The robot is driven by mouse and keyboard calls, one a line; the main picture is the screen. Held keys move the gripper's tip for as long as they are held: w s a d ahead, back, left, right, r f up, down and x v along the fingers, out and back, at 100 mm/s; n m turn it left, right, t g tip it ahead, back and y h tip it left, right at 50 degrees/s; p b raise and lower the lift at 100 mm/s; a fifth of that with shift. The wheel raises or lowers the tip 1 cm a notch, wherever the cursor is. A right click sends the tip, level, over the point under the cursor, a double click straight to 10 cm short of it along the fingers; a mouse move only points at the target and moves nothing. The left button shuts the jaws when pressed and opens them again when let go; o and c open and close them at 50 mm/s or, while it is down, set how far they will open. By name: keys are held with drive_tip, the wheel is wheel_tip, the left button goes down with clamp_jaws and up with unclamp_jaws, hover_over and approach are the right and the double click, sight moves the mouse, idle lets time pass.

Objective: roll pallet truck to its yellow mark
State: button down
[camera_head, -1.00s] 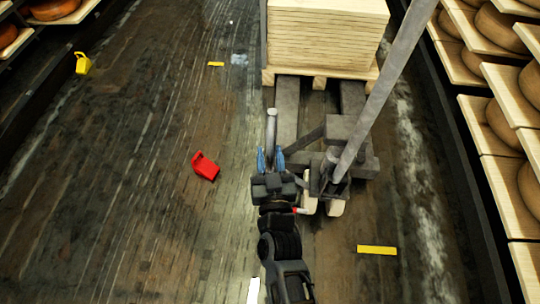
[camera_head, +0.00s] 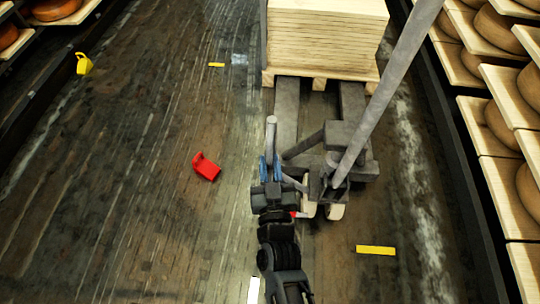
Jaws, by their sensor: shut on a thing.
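The grey pallet truck (camera_head: 345,140) stands right of centre, its forks (camera_head: 286,110) reaching under a wooden pallet at the top. Its long handle (camera_head: 385,90) slants up to the right. My gripper (camera_head: 270,163), with blue fingers, is at the truck's left side, shut on a light grey upright post (camera_head: 271,135). How the post joins the truck is hidden. One yellow mark (camera_head: 376,250) lies on the floor below and right of the truck. A smaller yellow mark (camera_head: 217,65) lies farther off at upper left. I cannot tell which is the truck's.
The pallet (camera_head: 318,84) carries a tall stack of pale boards (camera_head: 326,40). A red jug (camera_head: 206,167) lies on the floor to the left, and a yellow jug (camera_head: 83,63) sits farther left. Cheese shelves (camera_head: 492,140) line the right side. Open floor lies at left.

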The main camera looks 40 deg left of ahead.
drive_tip(key=s+a+p+v, duration=0.1)
drive_tip(key=p+v, duration=0.1)
drive_tip(key=v, duration=0.6)
drive_tip(key=s+a+p+v, duration=0.1)
drive_tip(key=a+p+v, duration=0.1)
drive_tip(key=v, duration=0.7)
drive_tip(key=shift+s+f+p, duration=0.2)
drive_tip(key=shift+s+p, duration=0.2)
drive_tip(key=shift+p, duration=0.2)
drive_tip(key=shift+d, duration=0.15)
drive_tip(key=c, duration=1.4)
unclamp_jaws()
drive_tip(key=shift+o, duration=1.3)
drive_tip(key=shift+w+r, duration=0.1)
drive_tip(key=shift+w, duration=0.05)
drive_tip(key=v, duration=0.8)
drive_tip(key=shift+w, duration=0.1)
